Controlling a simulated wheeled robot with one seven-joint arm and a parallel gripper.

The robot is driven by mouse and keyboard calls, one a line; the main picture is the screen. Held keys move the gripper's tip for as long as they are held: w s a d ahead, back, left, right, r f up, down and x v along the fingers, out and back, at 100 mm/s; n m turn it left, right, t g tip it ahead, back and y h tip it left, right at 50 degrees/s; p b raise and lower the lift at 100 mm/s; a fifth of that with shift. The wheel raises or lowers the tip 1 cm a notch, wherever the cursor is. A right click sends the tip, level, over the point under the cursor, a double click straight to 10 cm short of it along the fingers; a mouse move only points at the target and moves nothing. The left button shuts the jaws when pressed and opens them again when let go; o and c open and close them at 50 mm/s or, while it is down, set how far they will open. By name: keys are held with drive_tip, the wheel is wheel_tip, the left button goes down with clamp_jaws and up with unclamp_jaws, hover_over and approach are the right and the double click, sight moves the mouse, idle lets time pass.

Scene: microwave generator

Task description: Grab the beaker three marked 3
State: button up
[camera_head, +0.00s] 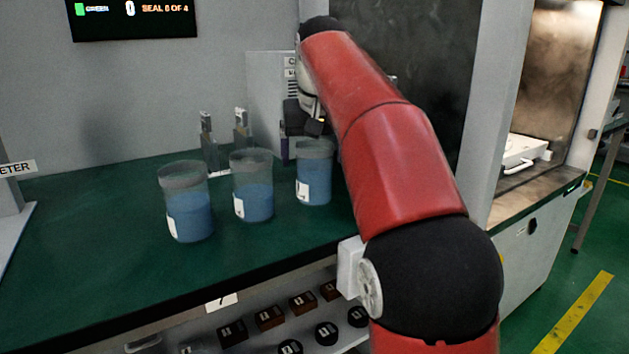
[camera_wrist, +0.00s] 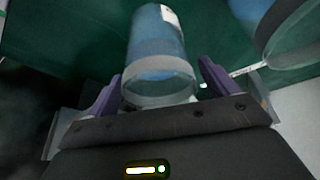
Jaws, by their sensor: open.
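Three clear beakers of blue liquid with white labels stand upright in a row on the green bench. They are the left beaker (camera_head: 187,205), the middle beaker (camera_head: 253,188) and the right beaker (camera_head: 314,178). The label numbers are too small to read. My gripper (camera_wrist: 160,72) is open, with its purple fingers on either side of one beaker (camera_wrist: 156,40). From the head view this is the right beaker. Whether the fingers touch it is unclear. My arm partly hides the gripper in the head view. Part of another beaker (camera_wrist: 292,35) shows at the wrist view's upper right.
Two small upright holders (camera_head: 207,140) stand behind the beakers. A grey panel (camera_head: 268,105) rises behind the right beaker. A shelf under the bench holds several dark blocks (camera_head: 270,316) and round pieces.

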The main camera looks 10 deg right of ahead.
drive_tip(key=shift+f, duration=0.1)
drive_tip(key=c, duration=1.3)
